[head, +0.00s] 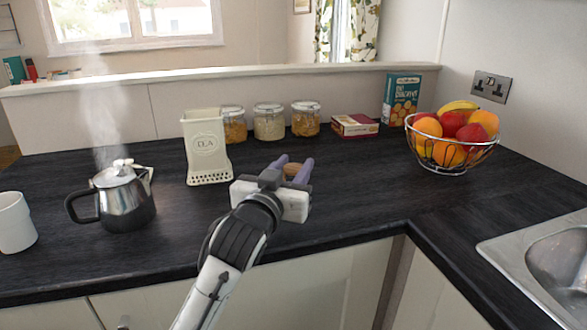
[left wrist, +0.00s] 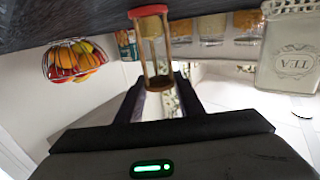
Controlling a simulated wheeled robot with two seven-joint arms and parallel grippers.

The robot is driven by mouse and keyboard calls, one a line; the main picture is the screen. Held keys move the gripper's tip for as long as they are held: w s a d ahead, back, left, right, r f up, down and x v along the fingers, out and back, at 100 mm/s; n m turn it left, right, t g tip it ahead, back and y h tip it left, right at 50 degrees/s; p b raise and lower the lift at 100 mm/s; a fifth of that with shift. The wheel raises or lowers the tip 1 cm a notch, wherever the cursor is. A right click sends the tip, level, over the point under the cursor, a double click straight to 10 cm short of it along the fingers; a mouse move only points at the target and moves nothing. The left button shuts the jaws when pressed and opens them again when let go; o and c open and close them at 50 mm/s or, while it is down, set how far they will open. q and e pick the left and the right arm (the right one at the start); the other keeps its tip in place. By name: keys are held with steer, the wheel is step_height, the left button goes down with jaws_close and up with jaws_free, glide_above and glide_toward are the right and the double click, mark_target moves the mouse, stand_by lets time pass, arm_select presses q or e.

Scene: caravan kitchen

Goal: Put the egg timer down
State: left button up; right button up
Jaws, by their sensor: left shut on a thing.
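The egg timer is a small hourglass with a wooden end, which shows in the head view (head: 292,169) between my purple fingertips. In the left wrist view, which is upside down, its glass, posts and red end cap (left wrist: 148,11) are seen. My left gripper (head: 295,170) is shut on it, over the dark worktop (head: 330,215) near the front edge. The timer looks roughly upright, red cap toward the worktop. I cannot tell whether it touches. My right gripper is not in view.
A cream tea caddy (head: 206,150) stands just left of the gripper. A steaming metal kettle (head: 125,205) and white mug (head: 14,222) are further left. Jars (head: 269,122), boxes (head: 355,125) and a fruit bowl (head: 452,150) stand behind and right. Worktop right of the gripper is clear.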

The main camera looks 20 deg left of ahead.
arm_select(q)
steer(key=shift+r, duration=0.1)
steer(key=o, duration=1.1)
steer(key=shift+r, duration=0.1)
steer(key=s, duration=1.2)
